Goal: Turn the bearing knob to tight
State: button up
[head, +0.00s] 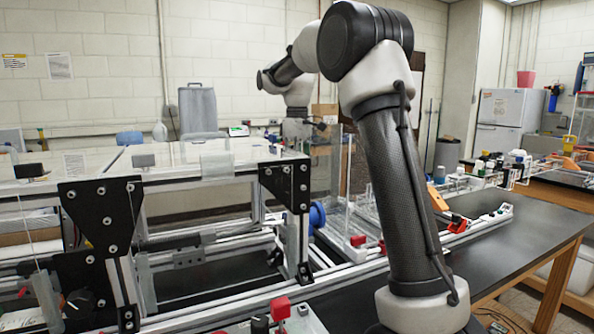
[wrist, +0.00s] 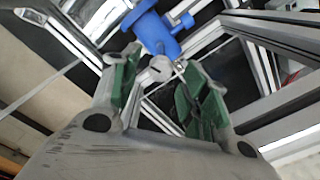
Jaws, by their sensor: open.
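In the wrist view a blue cylindrical part (wrist: 153,32) shows at top centre. A small grey round piece (wrist: 161,69) is at its near end; it may be the bearing knob, but I cannot tell for sure. My gripper (wrist: 160,57) is open, with green pads on both fingers. The grey piece shows between the fingertips; whether they touch it is unclear. In the head view a blue round part (head: 317,217) is on the frame, left of my arm, and my gripper is not visible there. No tight marking is readable.
The aluminium extrusion frame (head: 240,318) with black corner plates (head: 103,215) fills the left. Clear panels (head: 215,155) cover its top. A dark knob (head: 80,300) is at lower left. Red-topped parts (head: 280,308) stand at the front. The black table (head: 520,235) is fairly clear at right.

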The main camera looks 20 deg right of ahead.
jog(key=shift+f, duration=0.7)
jog(key=shift+c, duration=0.3)
grip_shut()
jog(key=shift+m, duration=0.3)
jog(key=m, duration=1.3)
